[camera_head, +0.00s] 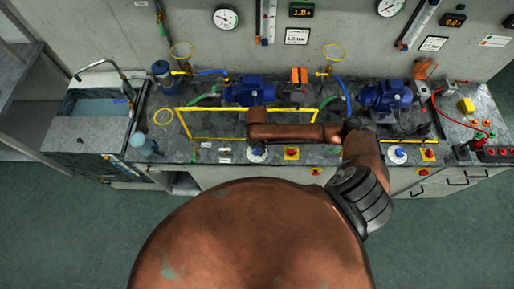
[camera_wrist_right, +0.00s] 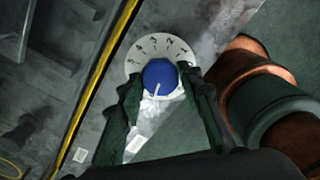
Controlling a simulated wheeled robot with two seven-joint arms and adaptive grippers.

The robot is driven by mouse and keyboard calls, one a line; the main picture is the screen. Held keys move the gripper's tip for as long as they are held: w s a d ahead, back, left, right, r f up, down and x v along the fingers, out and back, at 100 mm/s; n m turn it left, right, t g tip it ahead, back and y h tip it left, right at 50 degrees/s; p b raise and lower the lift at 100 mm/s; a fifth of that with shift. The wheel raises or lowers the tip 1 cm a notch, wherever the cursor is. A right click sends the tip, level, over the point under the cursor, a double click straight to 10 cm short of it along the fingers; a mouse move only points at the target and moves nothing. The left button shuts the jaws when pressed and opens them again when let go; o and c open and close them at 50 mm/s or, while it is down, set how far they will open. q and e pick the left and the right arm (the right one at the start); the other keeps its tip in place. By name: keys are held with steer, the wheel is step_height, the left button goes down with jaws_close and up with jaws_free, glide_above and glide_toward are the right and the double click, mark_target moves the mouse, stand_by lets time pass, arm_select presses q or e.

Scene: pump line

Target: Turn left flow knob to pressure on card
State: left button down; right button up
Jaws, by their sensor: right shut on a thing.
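The left flow knob is blue with a white pointer line and shows in the right wrist view (camera_wrist_right: 159,75). It sits on a round white dial (camera_wrist_right: 143,49) with printed marks. My right gripper (camera_wrist_right: 160,84) has one dark finger on each side of the knob and is shut on it. In the head view my right gripper (camera_head: 257,147) reaches down over the dial (camera_head: 258,157) and hides most of the knob. A white card (camera_head: 297,36) hangs on the wall; its small print seems to read 1.5 bar. The display (camera_head: 301,10) above it seems to read 1.8. My left gripper is out of view.
A blue pump (camera_head: 250,91) stands behind the yellow frame (camera_head: 180,122). A second pump (camera_head: 386,96) and another blue knob (camera_head: 398,153) are to the right. Yellow-and-red switches (camera_head: 291,153) sit along the bench front. A sink (camera_head: 95,105) is at the left.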

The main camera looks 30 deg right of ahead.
steer(key=shift+c, duration=1)
steer(key=m+p, duration=0.3)
steer(key=p, duration=0.1)
steer(key=shift+r, duration=0.2)
steer(key=shift+f+m+p, duration=0.15)
steer(key=shift+m+p, duration=1.45)
steer(key=shift+p, duration=0.1)
steer(key=o, duration=1.2)
steer(key=shift+c, duration=0.2)
